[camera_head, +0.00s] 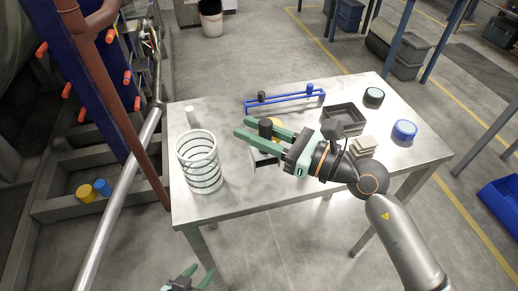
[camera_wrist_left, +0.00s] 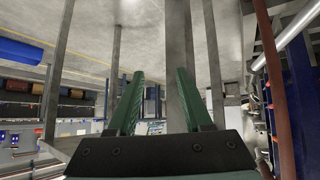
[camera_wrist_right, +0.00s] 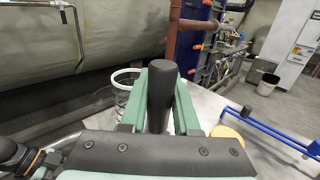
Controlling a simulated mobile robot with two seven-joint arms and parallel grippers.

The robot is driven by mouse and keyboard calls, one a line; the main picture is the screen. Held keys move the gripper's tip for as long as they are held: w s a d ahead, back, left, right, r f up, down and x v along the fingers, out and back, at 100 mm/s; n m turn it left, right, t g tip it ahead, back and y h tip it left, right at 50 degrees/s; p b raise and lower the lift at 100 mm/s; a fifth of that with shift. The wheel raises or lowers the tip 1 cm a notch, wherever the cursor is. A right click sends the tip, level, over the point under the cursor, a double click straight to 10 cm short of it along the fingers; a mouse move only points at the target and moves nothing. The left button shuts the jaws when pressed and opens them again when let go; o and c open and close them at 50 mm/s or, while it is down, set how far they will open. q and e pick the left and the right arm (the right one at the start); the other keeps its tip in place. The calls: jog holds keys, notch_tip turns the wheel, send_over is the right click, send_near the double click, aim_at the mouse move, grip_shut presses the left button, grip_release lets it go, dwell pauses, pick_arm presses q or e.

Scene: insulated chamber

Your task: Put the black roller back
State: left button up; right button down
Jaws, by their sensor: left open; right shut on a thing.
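The black roller (camera_wrist_right: 161,95) stands upright between the fingers of my right gripper (camera_head: 242,127), which is shut on it. In the head view the black roller (camera_head: 265,129) shows above the table, with its lower part hidden by the fingers. A blue rack (camera_head: 285,98) lies behind it, with a dark upright piece (camera_head: 261,96) at its left end and a blue one (camera_head: 309,87) at its right. My left gripper (camera_head: 187,279) is open and empty, low in front of the table; its open fingers also show in the left wrist view (camera_wrist_left: 159,80).
A wire basket (camera_head: 200,163) stands on the left of the metal table (camera_head: 240,195). A grey box (camera_head: 258,159) and a yellow object (camera_head: 277,122) are partly hidden by my right gripper. A dark tray (camera_head: 343,118), tape rolls (camera_head: 404,131) and beige blocks (camera_head: 362,146) stand at right.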

jog(key=w+f+b, duration=0.1)
jog(key=f, duration=0.2)
jog(key=w+f+b, duration=0.1)
jog(key=w+f, duration=0.1)
jog(key=w+f+b, duration=0.1)
jog(key=w+f, duration=0.1)
jog(key=f, duration=0.1)
jog(key=shift+w+d+f, duration=0.15)
jog(key=shift+d+f, duration=0.1)
jog(key=shift+f, duration=0.1)
pick_arm(q)
jog(key=shift+w+d+f+h, duration=0.15)
jog(key=shift+w+d+f, duration=0.2)
jog(key=shift+d, duration=0.25)
jog(key=shift+w+d+f+h, duration=0.15)
jog(key=shift+w+d+f, duration=0.15)
jog(key=shift+d, duration=0.3)
pick_arm(e)
jog(key=shift+f, duration=0.2)
jog(key=shift+f, duration=0.2)
pick_arm(q)
jog(key=shift+w, duration=0.1)
pick_arm(e)
jog(key=c, duration=0.7)
grip_release()
jog(key=shift+r, duration=0.1)
jog(key=shift+o, duration=0.2)
